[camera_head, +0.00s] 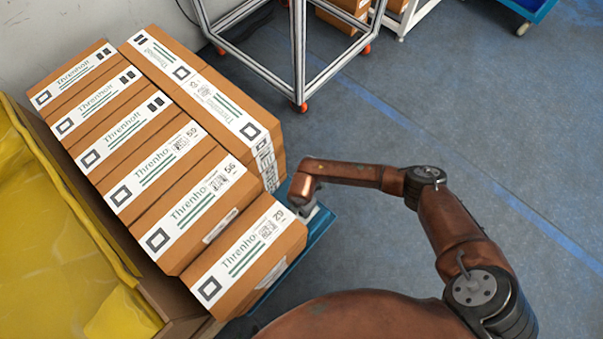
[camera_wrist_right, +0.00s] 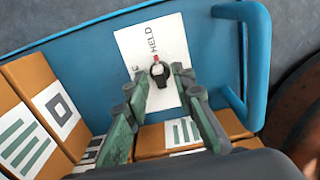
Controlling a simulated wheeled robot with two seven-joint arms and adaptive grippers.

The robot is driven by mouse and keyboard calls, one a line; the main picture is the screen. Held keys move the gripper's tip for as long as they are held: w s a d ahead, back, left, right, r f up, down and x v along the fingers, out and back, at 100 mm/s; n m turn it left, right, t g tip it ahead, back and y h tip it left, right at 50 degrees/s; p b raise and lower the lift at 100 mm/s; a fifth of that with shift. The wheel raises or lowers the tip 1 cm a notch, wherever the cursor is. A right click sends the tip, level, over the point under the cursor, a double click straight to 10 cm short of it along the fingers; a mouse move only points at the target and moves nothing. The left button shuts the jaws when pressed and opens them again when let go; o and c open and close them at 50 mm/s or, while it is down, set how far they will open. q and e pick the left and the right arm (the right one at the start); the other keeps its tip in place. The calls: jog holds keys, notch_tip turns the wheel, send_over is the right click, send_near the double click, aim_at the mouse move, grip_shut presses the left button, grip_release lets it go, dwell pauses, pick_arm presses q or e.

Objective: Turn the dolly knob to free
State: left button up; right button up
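The dolly knob (camera_wrist_right: 161,75) is a small black knob with a red mark. It sits on a white label plate (camera_wrist_right: 172,62) on the blue dolly panel. The red mark is on the side toward the printed word HELD; another word is mostly hidden. In the right wrist view my right gripper (camera_wrist_right: 161,78) has its fingers apart, one on each side of the knob, with small gaps showing. In the head view my right gripper (camera_head: 311,214) is at the edge of the blue dolly (camera_head: 318,232), small and partly hidden. My left gripper does not show.
Several labelled cardboard boxes (camera_head: 175,165) fill the dolly. A yellow-lined bin (camera_head: 45,220) stands to the left. A metal frame cart on red casters (camera_head: 300,60) stands behind. A blue handle bar (camera_wrist_right: 255,65) is right of the knob plate. The floor to the right is clear.

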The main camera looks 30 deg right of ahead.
grip_shut()
pick_arm(q)
jog(key=shift+r, duration=0.1)
pick_arm(e)
jog(key=shift+r+n+p, duration=0.1)
jog(key=shift+n+p, duration=0.55)
jog(key=shift+n, duration=0.05)
jog(key=n+p, duration=0.3)
jog(key=n, duration=0.4)
jog(key=shift+n+p, duration=0.4)
jog(key=n+p, duration=0.1)
jog(key=n, duration=0.3)
jog(key=shift+n, duration=0.3)
pick_arm(q)
jog(key=s+a+r+g+y, duration=0.1)
jog(key=s+a+r+g, duration=0.4)
jog(key=r, duration=0.5)
jog(key=s, duration=0.2)
jog(key=shift+s+a+y, duration=0.15)
jog(key=shift+s+y, duration=0.15)
jog(key=shift+s, duration=0.05)
pick_arm(e)
jog(key=n, duration=0.4)
